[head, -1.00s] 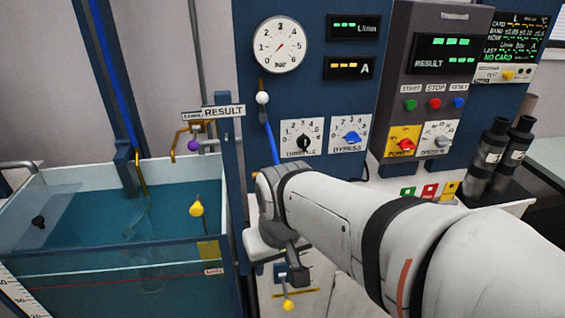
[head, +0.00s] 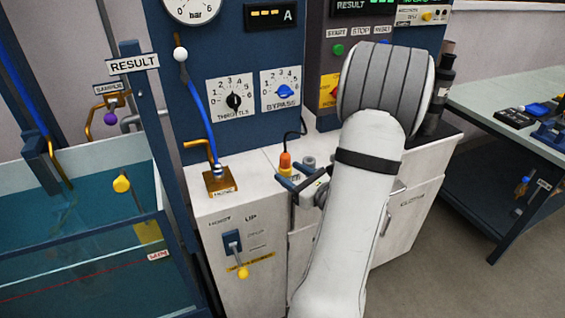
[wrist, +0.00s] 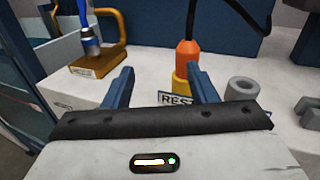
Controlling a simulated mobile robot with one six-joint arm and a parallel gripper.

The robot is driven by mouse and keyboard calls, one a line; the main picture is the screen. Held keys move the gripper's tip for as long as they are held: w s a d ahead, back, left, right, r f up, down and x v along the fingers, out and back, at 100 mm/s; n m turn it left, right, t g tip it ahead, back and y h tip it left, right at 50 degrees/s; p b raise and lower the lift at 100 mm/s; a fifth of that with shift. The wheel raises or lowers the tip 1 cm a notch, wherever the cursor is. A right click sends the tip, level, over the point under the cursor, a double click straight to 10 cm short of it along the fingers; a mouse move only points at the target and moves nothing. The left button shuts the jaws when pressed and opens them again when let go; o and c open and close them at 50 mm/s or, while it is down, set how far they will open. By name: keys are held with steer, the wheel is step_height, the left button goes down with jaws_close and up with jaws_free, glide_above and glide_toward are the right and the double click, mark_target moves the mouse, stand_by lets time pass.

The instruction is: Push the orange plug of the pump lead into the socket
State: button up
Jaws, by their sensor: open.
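The orange plug (head: 285,160) stands upright on a yellow piece (head: 285,170) on the white bench top, its black lead (head: 303,128) running up to the panel. In the wrist view the plug (wrist: 187,58) and yellow piece (wrist: 180,84) show beyond my right finger, which hides part of the yellow. My gripper (head: 287,177) is open and empty; its blue fingers point toward the plug but are not around it. In the wrist view my gripper (wrist: 161,78) has its gap left of the plug. A grey hollow round fitting (wrist: 242,89) stands right of the plug; whether it is the socket I cannot tell.
A brass block (head: 219,182) with a blue hose stands left of the plug. A grey fitting (wrist: 310,112) lies at the right edge. The blue panel (head: 215,120) rises behind.

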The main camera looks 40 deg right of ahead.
mark_target(289, 162)
steer(key=w+d, duration=0.1)
steer(key=w, duration=0.1)
steer(key=w+d+m+h, duration=0.1)
steer(key=w, duration=0.1)
steer(key=w+d+m+h, duration=0.1)
steer(key=w, duration=0.1)
steer(key=shift+w+f+p, duration=0.3)
steer(key=shift+w, duration=0.05)
steer(key=shift+c, duration=0.5)
steer(key=c, duration=0.9)
